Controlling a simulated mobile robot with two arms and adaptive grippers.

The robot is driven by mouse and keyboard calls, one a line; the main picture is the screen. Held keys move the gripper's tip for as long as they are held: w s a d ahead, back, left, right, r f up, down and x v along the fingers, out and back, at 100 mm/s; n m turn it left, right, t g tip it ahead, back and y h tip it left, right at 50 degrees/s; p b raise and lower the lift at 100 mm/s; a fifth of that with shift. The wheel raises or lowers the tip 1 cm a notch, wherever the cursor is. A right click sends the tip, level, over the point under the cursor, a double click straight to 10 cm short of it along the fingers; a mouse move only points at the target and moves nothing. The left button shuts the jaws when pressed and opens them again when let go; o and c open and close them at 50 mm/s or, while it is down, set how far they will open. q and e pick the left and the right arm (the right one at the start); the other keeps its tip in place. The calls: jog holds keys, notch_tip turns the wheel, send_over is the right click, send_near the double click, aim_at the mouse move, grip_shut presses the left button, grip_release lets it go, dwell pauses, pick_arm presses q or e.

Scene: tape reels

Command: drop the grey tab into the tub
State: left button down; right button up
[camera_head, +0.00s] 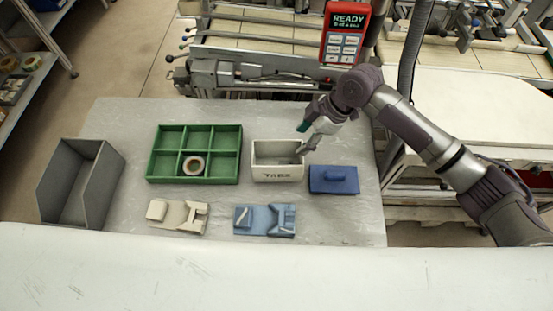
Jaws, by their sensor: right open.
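The tub (278,174) is a small white open box with dark lettering on its front, standing on the grey work surface right of the green tray. My right gripper (303,139) is open above the tub's back right corner, its fingers pointing left and down. One finger shows a teal patch, and the lower finger is close to the tub's rim. I cannot make out the grey tab: no separate tab shows between the fingers, and the inside of the tub is shaded and partly covered by the gripper. My left gripper is not in view.
A green six-compartment tray (211,153) holds a tape reel (193,165) in its front middle compartment. A blue block with a handle (334,180) sits right of the tub. White (178,217) and blue (265,221) fixtures lie in front. A grey bin (103,180) stands at left.

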jog(key=v, duration=0.7)
jog(key=shift+d+r, duration=0.15)
jog(key=shift+r, duration=0.1)
